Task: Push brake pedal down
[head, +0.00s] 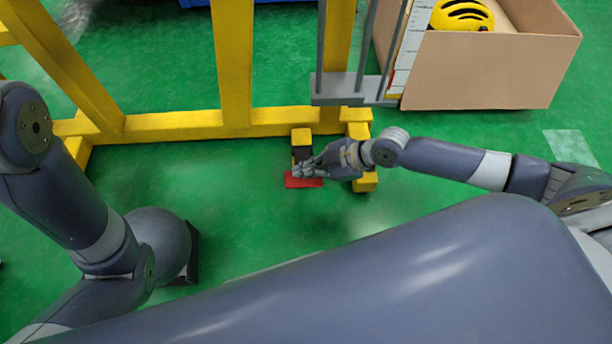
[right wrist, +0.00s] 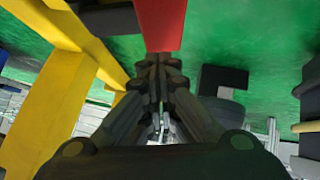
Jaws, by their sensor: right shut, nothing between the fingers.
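The red brake pedal (head: 304,182) sits low at the foot of the yellow frame, just above the green floor in the head view. It also shows as a red plate (right wrist: 161,22) at the top of the right wrist view. My right gripper (head: 298,172) is shut and empty. Its fingertips (right wrist: 160,62) are at the pedal and overlap its edge in both views; I cannot tell whether they touch it. The gripper hides part of the pedal. My left arm comes in from the left, but its gripper is not in view.
The yellow frame (head: 185,125) runs behind the pedal, with a yellow foot (head: 365,181) just right of it. A grey bracket with rods (head: 340,88) stands above. A cardboard box (head: 490,70) holding a yellow helmet (head: 462,15) is at the back right. Green floor left of the pedal is clear.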

